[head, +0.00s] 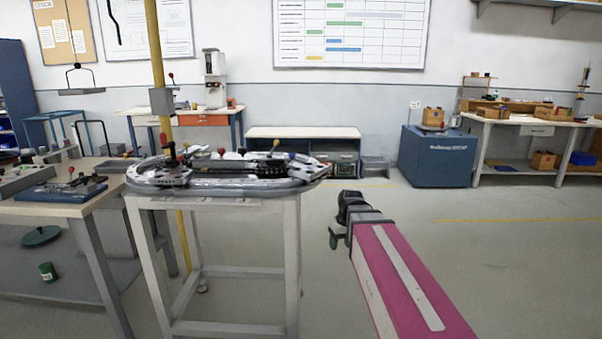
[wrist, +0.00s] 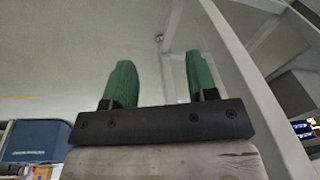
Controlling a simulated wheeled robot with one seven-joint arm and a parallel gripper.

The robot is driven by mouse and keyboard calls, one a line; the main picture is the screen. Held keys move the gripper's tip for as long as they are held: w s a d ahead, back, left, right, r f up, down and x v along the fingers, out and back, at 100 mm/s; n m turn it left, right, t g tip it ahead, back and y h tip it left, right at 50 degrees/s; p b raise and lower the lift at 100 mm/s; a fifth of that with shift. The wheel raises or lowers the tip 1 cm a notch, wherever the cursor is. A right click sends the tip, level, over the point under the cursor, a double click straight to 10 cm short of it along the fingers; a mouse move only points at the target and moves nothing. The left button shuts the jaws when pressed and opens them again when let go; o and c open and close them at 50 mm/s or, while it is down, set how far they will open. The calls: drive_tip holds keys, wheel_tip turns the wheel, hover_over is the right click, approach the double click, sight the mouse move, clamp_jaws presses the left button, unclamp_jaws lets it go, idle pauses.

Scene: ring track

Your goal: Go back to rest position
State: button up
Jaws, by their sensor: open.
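My gripper (wrist: 156,80) shows in the wrist view with its two green fingers apart and nothing between them. In the head view my pink arm reaches in from the lower right, and my gripper (head: 334,240) hangs at its end, to the right of the ring track stand. The ring track (head: 225,187) is a grey oval on a white-legged stand, with several small knobbed fixtures on it. My gripper is apart from the track and lower than its top. In the wrist view a pale stand leg (wrist: 255,90) runs close to the right of the fingers.
A workbench (head: 85,205) with fixtures stands at the left, beside a yellow pole (head: 156,60). A low cabinet (head: 303,134), a blue box (head: 436,155) and a bench with cartons (head: 525,125) line the back wall. The floor at the right (head: 520,240) is clear.

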drive_tip(key=s+d+f+m+h, duration=0.1)
drive_tip(key=s+d+f+m, duration=0.3)
drive_tip(key=s+f, duration=0.6)
wheel_tip(320, 180, down, 4)
drive_tip(key=shift+s+d+f+g, duration=0.25)
drive_tip(key=shift+s+d+g, duration=0.1)
drive_tip(key=shift+d+g, duration=0.1)
